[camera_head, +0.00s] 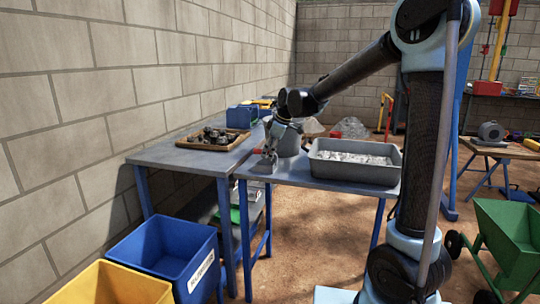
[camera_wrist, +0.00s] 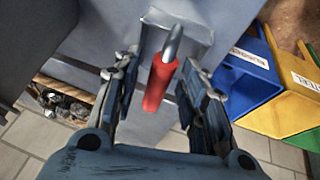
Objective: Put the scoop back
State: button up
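The scoop has a red handle (camera_wrist: 160,86) and a bright metal neck. Its grey pan (camera_wrist: 193,50) seems to lie on the grey table top. In the wrist view my gripper (camera_wrist: 158,70) is open, with one finger on each side of the handle and a visible gap on both sides. In the head view my gripper (camera_head: 270,152) is low over the front left corner of the grey table (camera_head: 300,176).
A grey tub of crushed stone (camera_head: 355,178) stands right of the gripper. A wooden tray of dark rocks (camera_head: 212,138) and a blue box (camera_head: 242,117) are on the left table. A blue bin (camera_head: 170,250) and yellow bin (camera_head: 110,285) stand below in front. A green cart (camera_head: 508,235) is right.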

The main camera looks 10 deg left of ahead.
jog(key=v, duration=1.1)
jog(key=s+d+f+m+h, duration=0.1)
jog(key=s+d+f+m, duration=0.2)
jog(key=d, duration=0.5)
jog(key=s+d+f+m, duration=0.1)
jog(key=s+d+m, duration=0.1)
jog(key=s+d, duration=0.35)
jog(key=s+d+f+m+h, duration=0.1)
jog(key=s+d+f+m, duration=0.15)
jog(key=d, duration=0.75)
jog(key=s+d+f+m+h, duration=0.2)
jog(key=s+d+f+m, duration=0.8)
jog(key=s+d+f, duration=0.5)
jog(key=s+f, duration=0.1)
jog(key=s, duration=0.2)
jog(key=shift+w+f, duration=0.1)
